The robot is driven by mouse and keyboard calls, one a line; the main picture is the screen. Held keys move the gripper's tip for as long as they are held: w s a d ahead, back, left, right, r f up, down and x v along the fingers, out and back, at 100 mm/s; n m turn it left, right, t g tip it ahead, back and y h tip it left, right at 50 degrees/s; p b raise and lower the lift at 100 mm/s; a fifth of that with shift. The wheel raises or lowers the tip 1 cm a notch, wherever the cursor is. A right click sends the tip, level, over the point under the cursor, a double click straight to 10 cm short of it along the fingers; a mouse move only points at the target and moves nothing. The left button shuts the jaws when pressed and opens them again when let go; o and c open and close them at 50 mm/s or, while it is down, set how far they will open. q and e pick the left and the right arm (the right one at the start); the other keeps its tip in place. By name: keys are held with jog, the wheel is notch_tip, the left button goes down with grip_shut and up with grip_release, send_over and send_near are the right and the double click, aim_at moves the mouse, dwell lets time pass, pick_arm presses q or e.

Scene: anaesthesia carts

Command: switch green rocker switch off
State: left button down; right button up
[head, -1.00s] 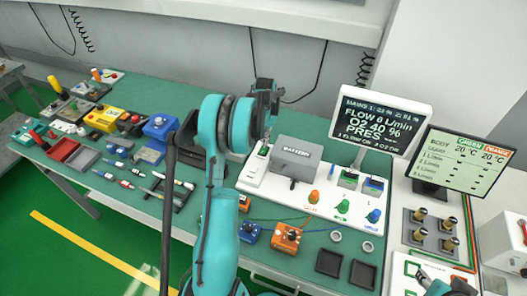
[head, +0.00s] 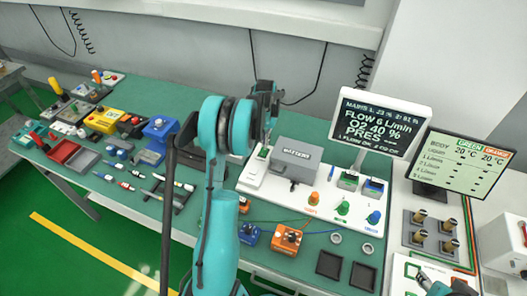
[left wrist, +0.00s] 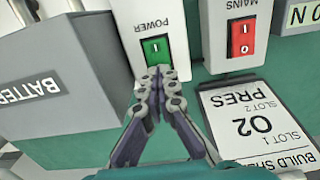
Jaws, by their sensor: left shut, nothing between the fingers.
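In the left wrist view the green rocker switch (left wrist: 156,47) sits on a white housing marked POWER. Its "I" mark shows; its lower part is hidden behind my fingertips. My left gripper (left wrist: 158,76) is shut and empty, its tips at the switch's lower edge; whether they touch it I cannot tell. In the head view my left gripper (head: 266,138) is over the back left of the white board (head: 253,184), and the switch is hardly visible there. My right gripper (head: 428,281) seems to show partly at the bottom right; its fingers are unclear.
A red rocker switch (left wrist: 242,38) marked MAINS is right of the green one. A grey BATTERY box (left wrist: 62,87) is close on the left. A printed card (left wrist: 255,122) lies at the right. A monitor (head: 380,122) stands behind the board.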

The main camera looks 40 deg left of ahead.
pick_arm(q)
jog(key=shift+f+b, duration=0.8)
jog(key=shift+f, duration=0.25)
dwell(0.6)
jog(key=shift+r, duration=0.15)
jog(key=shift+r+p, duration=2.05)
jog(key=shift+r, duration=1.35)
